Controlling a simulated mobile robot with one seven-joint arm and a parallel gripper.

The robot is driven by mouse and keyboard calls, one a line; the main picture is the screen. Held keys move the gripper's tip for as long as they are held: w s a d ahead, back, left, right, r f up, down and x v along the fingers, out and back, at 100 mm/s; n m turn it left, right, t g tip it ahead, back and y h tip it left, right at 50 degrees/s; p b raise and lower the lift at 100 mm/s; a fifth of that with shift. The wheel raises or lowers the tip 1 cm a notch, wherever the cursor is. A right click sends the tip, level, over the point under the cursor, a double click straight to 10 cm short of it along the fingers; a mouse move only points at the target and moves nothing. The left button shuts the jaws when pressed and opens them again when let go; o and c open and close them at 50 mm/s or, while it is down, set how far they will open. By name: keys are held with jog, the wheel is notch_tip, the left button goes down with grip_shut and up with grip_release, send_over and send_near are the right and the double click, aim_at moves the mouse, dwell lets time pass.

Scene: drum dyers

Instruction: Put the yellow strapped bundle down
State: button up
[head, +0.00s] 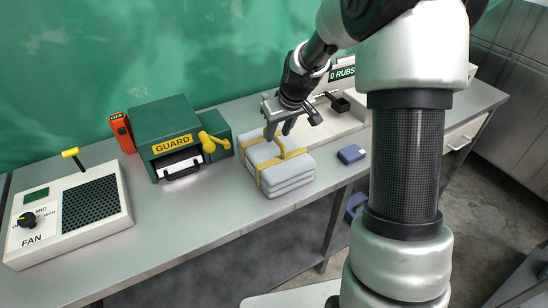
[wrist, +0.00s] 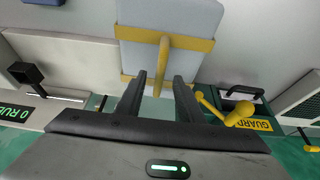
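The yellow strapped bundle (head: 287,176), a grey stack of folded layers with yellow straps and a raised yellow handle, appears to rest flat on the grey bench (head: 205,215). In the wrist view the bundle (wrist: 190,18) is at the top centre. Its yellow handle (wrist: 163,52) points toward my gripper. My gripper (head: 279,137) is just above the bundle, fingers pointing down at the handle. In the wrist view the fingers of my gripper (wrist: 160,76) are apart, with the handle's end between them and a visible gap on both sides.
A green GUARD box (head: 165,130) with a yellow lever stands left of the bundle. Further left are an orange switch (head: 122,132) and a FAN panel (head: 68,215). A small blue block (head: 351,154) lies to the right. The bench's front edge is close to the bundle.

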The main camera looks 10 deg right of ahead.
aim_at(274, 152)
jog(key=x, duration=0.5)
jog(key=shift+w+a+r+p, duration=0.1)
jog(key=shift+w+a+p, duration=0.05)
jog(key=shift+w+p, duration=0.25)
jog(key=shift+c, duration=0.4)
grip_shut()
dwell(0.5)
jog(key=shift+w+r, duration=0.1)
jog(key=shift+r, duration=0.05)
